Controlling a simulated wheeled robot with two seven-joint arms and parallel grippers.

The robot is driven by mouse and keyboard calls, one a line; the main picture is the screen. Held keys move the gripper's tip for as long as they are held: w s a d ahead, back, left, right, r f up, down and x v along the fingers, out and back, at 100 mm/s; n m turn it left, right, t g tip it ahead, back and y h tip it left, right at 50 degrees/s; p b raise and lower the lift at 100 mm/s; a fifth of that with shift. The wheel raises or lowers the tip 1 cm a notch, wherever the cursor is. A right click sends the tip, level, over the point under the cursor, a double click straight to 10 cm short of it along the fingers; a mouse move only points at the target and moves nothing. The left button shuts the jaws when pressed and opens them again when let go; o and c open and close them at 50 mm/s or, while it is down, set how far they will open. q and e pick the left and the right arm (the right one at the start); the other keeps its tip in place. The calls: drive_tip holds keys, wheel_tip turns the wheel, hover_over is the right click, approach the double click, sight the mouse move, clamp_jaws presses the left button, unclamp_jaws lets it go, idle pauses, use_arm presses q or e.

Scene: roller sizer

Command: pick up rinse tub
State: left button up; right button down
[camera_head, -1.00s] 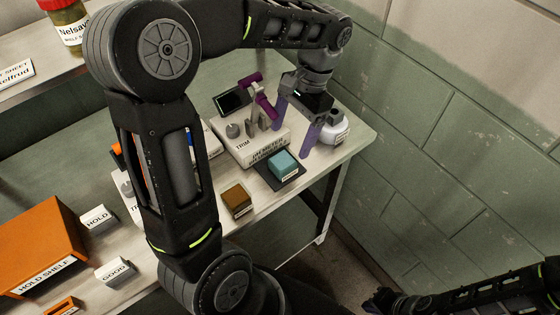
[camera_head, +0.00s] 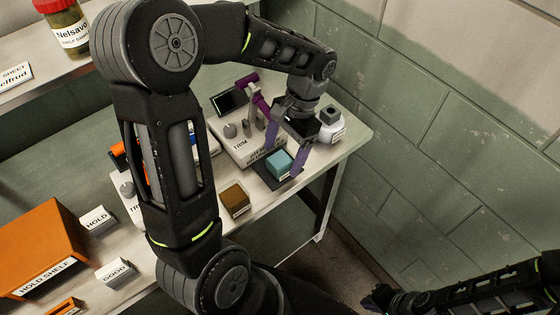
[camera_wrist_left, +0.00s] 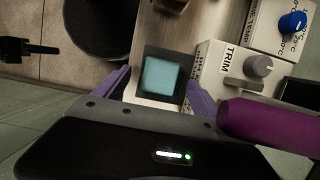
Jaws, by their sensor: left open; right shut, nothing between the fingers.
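No label that I can read says rinse tub. A teal cube (camera_head: 279,163) sits on a dark pad beside a white meter unit. It also shows in the left wrist view (camera_wrist_left: 160,76). My left gripper (camera_head: 287,145) is open, pointing down over the teal cube. In the wrist view its purple fingers are on either side of the cube; contact cannot be told. My right gripper (camera_head: 376,298) is shut and empty at the lower right, away from the bench.
A brown block (camera_head: 236,199) stands near the bench's front edge. A purple-handled lever (camera_head: 254,88) rises from the meter unit (camera_head: 232,138) close to my left gripper. An orange hold shelf (camera_head: 38,238) stands at left. A wall (camera_head: 450,110) closes the right side.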

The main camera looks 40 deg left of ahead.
use_arm(q)
drive_tip(key=shift+x, duration=0.8)
drive_tip(key=c, duration=1.6)
drive_tip(key=shift+o, duration=0.2)
drive_tip(key=shift+r, duration=0.1)
drive_tip(key=shift+r+b, duration=0.3)
drive_tip(key=shift+r, duration=0.25)
drive_tip(key=s+d+b, duration=0.2)
drive_tip(key=d, duration=0.6)
drive_tip(key=s+d+b, duration=0.2)
drive_tip(key=s+d, duration=0.1)
drive_tip(key=d, duration=0.6)
drive_tip(key=shift+b, duration=0.35)
drive_tip(key=shift+s+d, duration=0.1)
